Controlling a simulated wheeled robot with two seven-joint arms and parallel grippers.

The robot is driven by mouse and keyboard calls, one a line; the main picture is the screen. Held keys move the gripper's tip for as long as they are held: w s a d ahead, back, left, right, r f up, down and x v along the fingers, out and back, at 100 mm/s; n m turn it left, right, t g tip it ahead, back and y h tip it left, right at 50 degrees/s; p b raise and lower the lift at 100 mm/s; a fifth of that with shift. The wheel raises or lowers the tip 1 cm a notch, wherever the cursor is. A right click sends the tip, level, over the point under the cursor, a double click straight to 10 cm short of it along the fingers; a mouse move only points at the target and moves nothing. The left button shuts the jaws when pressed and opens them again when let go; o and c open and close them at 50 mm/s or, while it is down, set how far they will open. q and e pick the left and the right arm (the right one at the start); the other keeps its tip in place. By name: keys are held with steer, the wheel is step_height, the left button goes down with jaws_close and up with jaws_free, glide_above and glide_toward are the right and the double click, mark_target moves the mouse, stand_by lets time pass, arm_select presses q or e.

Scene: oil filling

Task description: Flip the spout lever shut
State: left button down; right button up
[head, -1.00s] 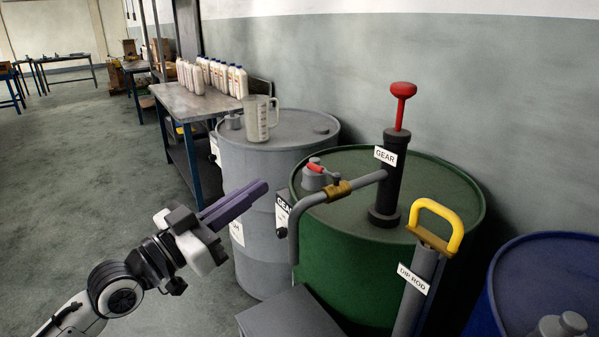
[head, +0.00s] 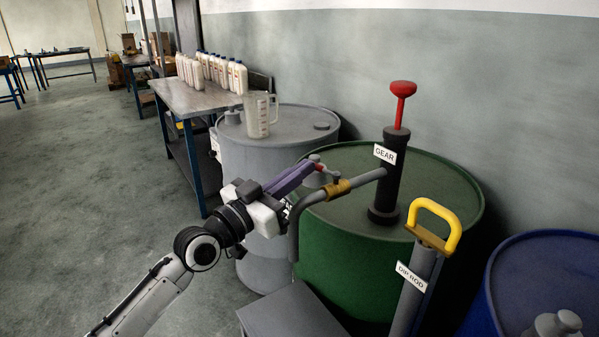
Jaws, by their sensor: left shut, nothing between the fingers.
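The grey spout pipe runs from the black GEAR pump (head: 391,172) to the left, then bends down in front of the green drum. A brass valve (head: 338,188) sits on the pipe. My right gripper is not in view.
The green drum (head: 320,245) stands below the pump. A grey drum (head: 255,165) with a clear jug (head: 261,115) is behind on the left. The yellow-handled dip rod (head: 435,225) is at the right, near a blue drum (head: 548,265). The floor at left is clear.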

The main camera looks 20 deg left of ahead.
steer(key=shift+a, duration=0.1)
arm_select(q)
steer(key=shift+w+a+b, duration=0.15)
steer(key=shift+w+b, duration=0.5)
steer(key=shift+w, duration=0.2)
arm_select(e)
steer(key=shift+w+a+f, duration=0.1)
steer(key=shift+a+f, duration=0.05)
arm_select(q)
steer(key=shift+r, duration=0.15)
steer(key=s+a, duration=0.8)
steer(key=s, duration=0.2)
steer(key=shift+s, duration=0.2)
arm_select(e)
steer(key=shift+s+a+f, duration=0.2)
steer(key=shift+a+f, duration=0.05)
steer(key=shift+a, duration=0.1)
